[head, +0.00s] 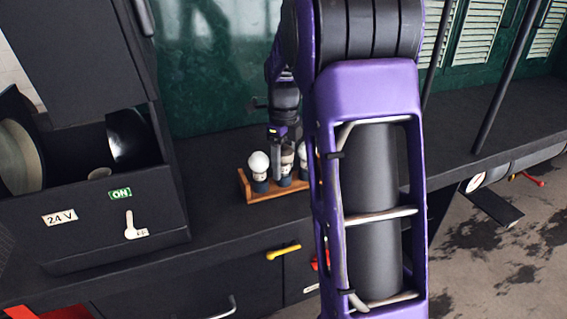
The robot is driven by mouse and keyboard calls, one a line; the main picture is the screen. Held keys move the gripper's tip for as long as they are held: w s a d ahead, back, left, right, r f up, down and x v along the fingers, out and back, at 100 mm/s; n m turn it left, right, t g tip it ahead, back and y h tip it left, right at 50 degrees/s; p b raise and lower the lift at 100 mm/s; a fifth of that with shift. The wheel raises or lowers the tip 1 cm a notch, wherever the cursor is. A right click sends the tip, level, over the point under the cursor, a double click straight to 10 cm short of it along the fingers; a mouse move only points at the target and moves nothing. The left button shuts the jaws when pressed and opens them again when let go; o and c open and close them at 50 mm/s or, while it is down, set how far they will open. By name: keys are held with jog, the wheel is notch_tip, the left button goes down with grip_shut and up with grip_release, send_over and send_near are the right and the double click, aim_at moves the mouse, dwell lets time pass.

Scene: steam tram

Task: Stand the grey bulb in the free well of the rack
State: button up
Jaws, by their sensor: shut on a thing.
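A small wooden rack (244,186) stands on the black counter, partly hidden behind my arm. A white bulb (259,162) stands upright in its left well. Another white bulb (303,158) shows farther right, partly covered by my arm. My gripper (287,158) points down at the middle of the rack, between the two white bulbs. It is shut on the grey bulb (287,161), which looks upright over or in the middle well. I cannot tell whether its base is seated, and the rack's right end is hidden.
A black box with a 24 V label (60,217) and a green ON label (120,194) stands left of the rack. A yellow handle (283,251) is on the front below the counter. The counter (215,205) is bare between box and rack.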

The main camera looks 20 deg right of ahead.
aim_at(283, 146)
jog(key=shift+s+f, duration=0.15)
jog(key=shift+f, duration=0.35)
jog(key=o, duration=1.4)
jog(key=shift+a, duration=0.1)
jog(key=shift+c, duration=0.5)
jog(key=shift+o, duration=0.4)
jog(key=shift+a+r, duration=0.1)
jog(key=shift+o, duration=0.7)
jog(key=shift+r+p, duration=0.2)
jog(key=shift+p, duration=0.1)
jog(key=shift+d+r+p, duration=0.2)
jog(key=shift+r+p, duration=2.1)
jog(key=shift+r, duration=0.6)
jog(key=shift+r, duration=0.1)
